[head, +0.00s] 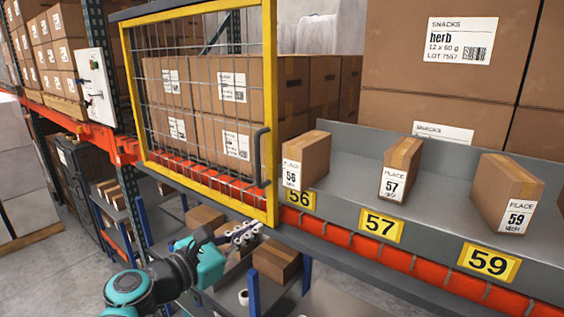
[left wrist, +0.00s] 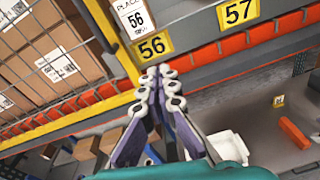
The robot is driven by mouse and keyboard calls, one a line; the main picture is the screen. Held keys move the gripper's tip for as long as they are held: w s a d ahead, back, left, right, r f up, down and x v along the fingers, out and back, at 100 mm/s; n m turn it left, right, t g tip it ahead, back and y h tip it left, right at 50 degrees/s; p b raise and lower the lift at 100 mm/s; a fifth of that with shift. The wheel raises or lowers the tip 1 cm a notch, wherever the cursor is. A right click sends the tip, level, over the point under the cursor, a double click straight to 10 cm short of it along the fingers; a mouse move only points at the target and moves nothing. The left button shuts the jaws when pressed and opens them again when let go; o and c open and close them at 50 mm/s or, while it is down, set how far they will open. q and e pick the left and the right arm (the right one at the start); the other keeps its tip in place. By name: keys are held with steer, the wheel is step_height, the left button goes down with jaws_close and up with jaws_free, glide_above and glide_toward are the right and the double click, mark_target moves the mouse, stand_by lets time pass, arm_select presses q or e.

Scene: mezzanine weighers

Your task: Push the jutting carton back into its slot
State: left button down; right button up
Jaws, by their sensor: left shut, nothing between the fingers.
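The carton marked 56 (head: 308,157) stands on the grey shelf (head: 345,205), close to the yellow mesh gate's right post. Its front reaches further toward the shelf edge than cartons 57 (head: 400,168) and 59 (head: 507,192), and sits just above the yellow 56 plate (head: 300,199). In the left wrist view the labelled front of carton 56 (left wrist: 130,22) shows at the top, beyond the fingertips. My left gripper (head: 246,233) is shut and empty, below the shelf edge and left of the 56 plate; its fingers (left wrist: 158,78) point toward that plate. My right gripper is not in view.
The yellow mesh gate (head: 271,100) with a grey handle (head: 262,158) stands left of carton 56, with stacked boxes behind it. An orange beam (head: 400,258) runs under the shelf. Lower shelves hold loose boxes (head: 277,260). The shelf between 57 and 59 is clear.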

arm_select(q)
step_height(320, 180, up, 4)
steer(key=r+n+t+p, duration=0.1)
steer(key=n, duration=0.1)
steer(key=p, duration=0.3)
glide_toward(293, 180)
steer(key=shift+n, duration=0.3)
steer(key=x, duration=0.7)
steer(key=shift+a+r, duration=0.1)
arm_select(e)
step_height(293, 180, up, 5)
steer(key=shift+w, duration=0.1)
arm_select(q)
steer(key=shift+w+d, duration=0.2)
steer(key=shift+w, duration=0.1)
steer(key=b+x, duration=0.2)
steer(key=x, duration=0.7)
steer(key=shift+w+d, duration=0.15)
steer(key=shift+w, duration=0.05)
steer(key=shift+s, duration=0.25)
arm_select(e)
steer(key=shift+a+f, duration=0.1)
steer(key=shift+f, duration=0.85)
